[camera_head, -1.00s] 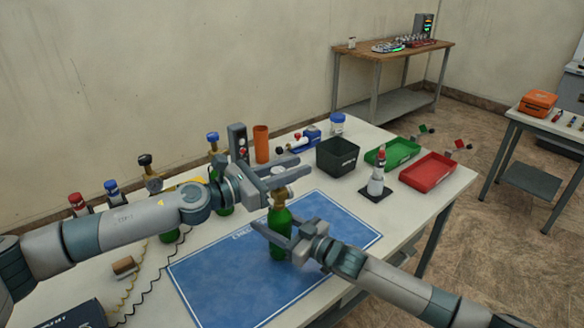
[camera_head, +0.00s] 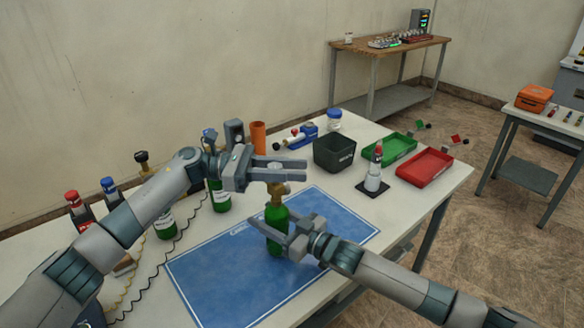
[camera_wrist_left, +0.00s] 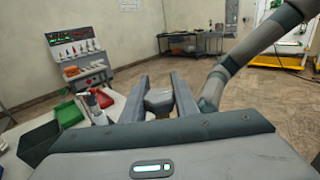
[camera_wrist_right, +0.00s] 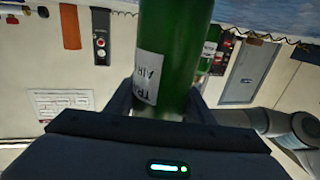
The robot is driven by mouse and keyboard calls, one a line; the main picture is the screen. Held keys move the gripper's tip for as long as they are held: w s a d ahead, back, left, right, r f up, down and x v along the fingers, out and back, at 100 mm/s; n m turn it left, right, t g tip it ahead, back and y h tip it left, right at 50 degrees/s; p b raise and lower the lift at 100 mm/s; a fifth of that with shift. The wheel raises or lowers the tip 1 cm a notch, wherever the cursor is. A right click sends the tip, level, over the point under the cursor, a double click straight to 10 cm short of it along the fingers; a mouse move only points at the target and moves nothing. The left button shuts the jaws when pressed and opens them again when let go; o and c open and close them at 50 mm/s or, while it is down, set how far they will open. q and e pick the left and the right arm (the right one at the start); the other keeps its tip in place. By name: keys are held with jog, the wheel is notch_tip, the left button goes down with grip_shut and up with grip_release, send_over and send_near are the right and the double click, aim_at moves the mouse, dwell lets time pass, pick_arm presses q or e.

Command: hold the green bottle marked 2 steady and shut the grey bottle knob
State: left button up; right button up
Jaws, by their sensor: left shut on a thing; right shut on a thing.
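The green bottle (camera_head: 276,218) stands upright over the blue mat, with a brass valve (camera_head: 277,200) on top. Its number is not readable; part of a white label shows on the bottle in the right wrist view (camera_wrist_right: 150,76). My right gripper (camera_head: 270,234) is shut around the bottle's body from the front right. My left gripper (camera_head: 291,169) is level above the bottle and shut on the grey bottle knob, which shows between its fingers in the left wrist view (camera_wrist_left: 159,99). The fingers mostly hide the knob in the head view.
The blue mat (camera_head: 215,285) is mostly bare. Other green bottles (camera_head: 219,195) stand behind my left arm. A dark bin (camera_head: 334,155), a green tray (camera_head: 392,149), a red tray (camera_head: 427,165) and a white bottle on a dark base (camera_head: 373,178) stand to the right.

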pick_arm(q)
jog(key=shift+s+a+m+g+y, duration=0.15)
jog(key=shift+m+g+y, duration=0.25)
jog(key=shift+m+g, duration=0.55)
jog(key=shift+s+m+g+y, duration=0.35)
jog(key=shift+m+g, duration=0.25)
jog(key=shift+g, duration=0.65)
jog(key=shift+s+a+m+g+y, duration=0.15)
jog(key=shift+m+g+y, duration=0.3)
jog(key=shift+m+g, duration=0.5)
jog(key=shift+s+g, duration=0.1)
jog(key=shift+g, duration=0.25)
jog(key=o, duration=1.1)
jog(key=shift+c, duration=0.2)
jog(key=shift+r, duration=0.1)
notch_tip(320, 180, up, 10)
